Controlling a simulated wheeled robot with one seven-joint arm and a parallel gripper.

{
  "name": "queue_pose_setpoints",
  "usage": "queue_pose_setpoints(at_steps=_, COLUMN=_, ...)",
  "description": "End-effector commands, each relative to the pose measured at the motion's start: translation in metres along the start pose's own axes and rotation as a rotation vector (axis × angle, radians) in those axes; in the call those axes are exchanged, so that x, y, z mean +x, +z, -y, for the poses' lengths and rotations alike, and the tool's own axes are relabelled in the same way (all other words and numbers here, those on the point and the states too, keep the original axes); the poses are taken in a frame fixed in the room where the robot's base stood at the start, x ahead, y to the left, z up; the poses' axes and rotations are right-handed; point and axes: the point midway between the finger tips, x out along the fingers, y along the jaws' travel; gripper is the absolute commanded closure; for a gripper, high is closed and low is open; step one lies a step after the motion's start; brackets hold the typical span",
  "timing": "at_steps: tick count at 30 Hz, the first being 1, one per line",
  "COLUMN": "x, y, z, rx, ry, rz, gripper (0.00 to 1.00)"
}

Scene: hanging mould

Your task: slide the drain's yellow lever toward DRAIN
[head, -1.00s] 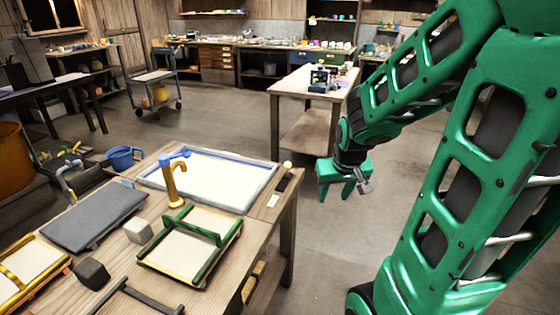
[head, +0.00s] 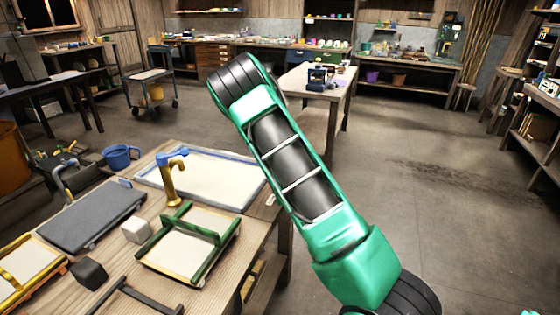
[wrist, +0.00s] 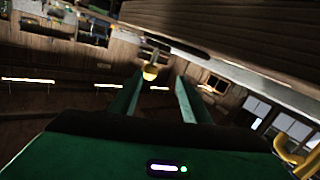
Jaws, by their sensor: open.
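In the head view my arm covers the lever and my gripper. Only a small white label (head: 270,199) shows at the table's right edge. The white basin (head: 215,172) with a blue rim lies beside it. No DRAIN lettering is legible.
A yellow tap (head: 172,180) with a blue top stands at the basin's front edge. A green-framed mould (head: 185,250), a white cube (head: 135,229) and a grey board (head: 92,217) lie on the wooden table. The floor (head: 450,210) to the right is open.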

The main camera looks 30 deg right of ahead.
Motion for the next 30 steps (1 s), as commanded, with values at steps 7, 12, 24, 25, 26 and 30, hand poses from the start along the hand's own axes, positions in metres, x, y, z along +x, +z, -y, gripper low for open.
queue_pose_setpoints(at_steps=7, x=-0.005, y=0.002, z=-0.009, rx=0.003, ry=0.034, rz=-0.089, gripper=0.57)
queue_pose_setpoints(at_steps=12, x=0.009, y=0.0, z=-0.009, rx=0.005, ry=0.036, rz=-0.096, gripper=0.57)
queue_pose_setpoints(at_steps=24, x=0.079, y=-0.005, z=-0.013, rx=0.008, ry=0.039, rz=-0.091, gripper=0.57)
queue_pose_setpoints(at_steps=25, x=0.081, y=-0.005, z=-0.013, rx=0.009, ry=0.039, rz=-0.089, gripper=0.57)
queue_pose_setpoints(at_steps=26, x=0.084, y=-0.005, z=-0.013, rx=0.009, ry=0.039, rz=-0.089, gripper=0.57)
queue_pose_setpoints(at_steps=30, x=0.095, y=-0.005, z=-0.013, rx=0.008, ry=0.038, rz=-0.088, gripper=0.57)
